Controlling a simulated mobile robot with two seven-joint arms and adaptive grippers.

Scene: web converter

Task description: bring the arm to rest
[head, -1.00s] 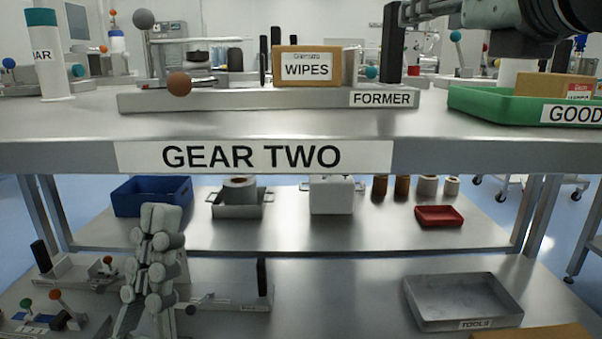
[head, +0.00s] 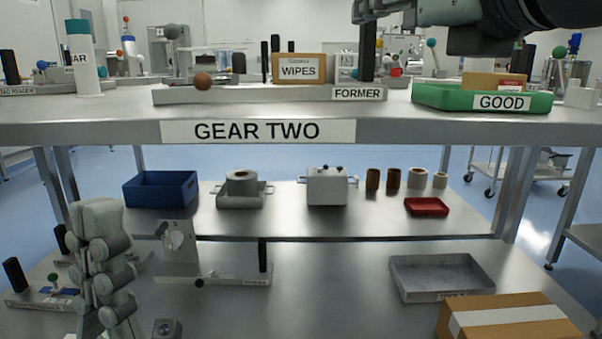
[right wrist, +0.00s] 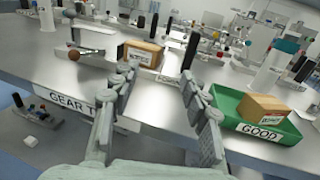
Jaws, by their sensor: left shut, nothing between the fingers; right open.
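My left gripper (head: 98,220) is upright at the lower left of the head view, in front of the lower shelves. Its fingers are together with nothing between them. My right arm comes in at the top right of the head view, and its gripper (head: 368,12) hangs over the upper shelf near the black post of the former. In the right wrist view my right gripper (right wrist: 157,72) has its fingers spread wide and empty. They are between the wipes box (right wrist: 142,54) and the green GOOD tray (right wrist: 228,104), apart from both as far as I can tell.
The upper shelf (head: 120,125) is labelled GEAR TWO. It holds the former base (head: 235,96) with the wipes box (head: 299,70), and the green tray (head: 430,96) with a box inside. Below are a blue bin (head: 160,190), a red tray (head: 427,206), a grey tray (head: 440,285) and a cardboard carton (head: 515,315).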

